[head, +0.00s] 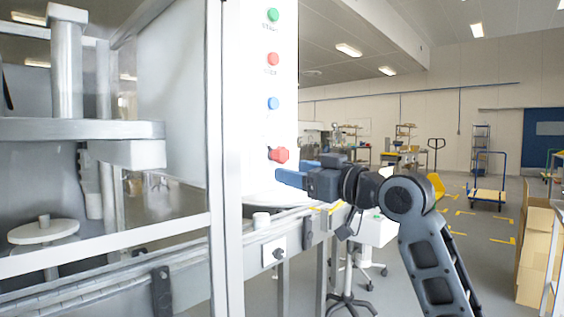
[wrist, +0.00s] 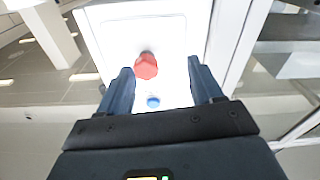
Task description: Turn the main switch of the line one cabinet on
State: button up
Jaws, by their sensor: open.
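The white cabinet panel (head: 262,110) stands in the middle of the head view. The red main switch (head: 279,154) is the lowest control on it, below the blue button (head: 272,103). My gripper (head: 289,171) is beside and slightly below the switch in that view, with blue fingers pointing at the panel. In the wrist view, my open fingers (wrist: 160,68) frame the red switch (wrist: 146,65), which lies nearer the left finger. No contact is visible. The blue button (wrist: 153,101) also shows between the fingers. The switch's exact angle is hard to tell.
A green button (head: 272,14) and a red button (head: 272,59) sit higher on the panel. A metal machine frame (head: 226,200) stands left of the panel. A conveyor rail with a small white switch box (head: 274,252) runs below. Open floor lies to the right, with cardboard boxes (head: 535,250).

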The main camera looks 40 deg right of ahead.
aim_at(285, 157)
jog(key=shift+n+g, duration=0.5)
jog(key=shift+n, duration=0.3)
jog(key=shift+w+d+r+p, duration=0.1)
jog(key=shift+w+d+r, duration=0.3)
jog(key=shift+w, duration=0.75)
jog(key=shift+w+d+r+p, duration=0.15)
jog(key=shift+w+d+r, duration=0.25)
jog(key=shift+w, duration=0.75)
jog(key=shift+w+d+r+p, duration=0.1)
jog(key=shift+w+d+r, duration=0.15)
jog(key=shift+w+r, duration=0.6)
jog(key=shift+w+f, duration=0.3)
jog(key=c, duration=1)
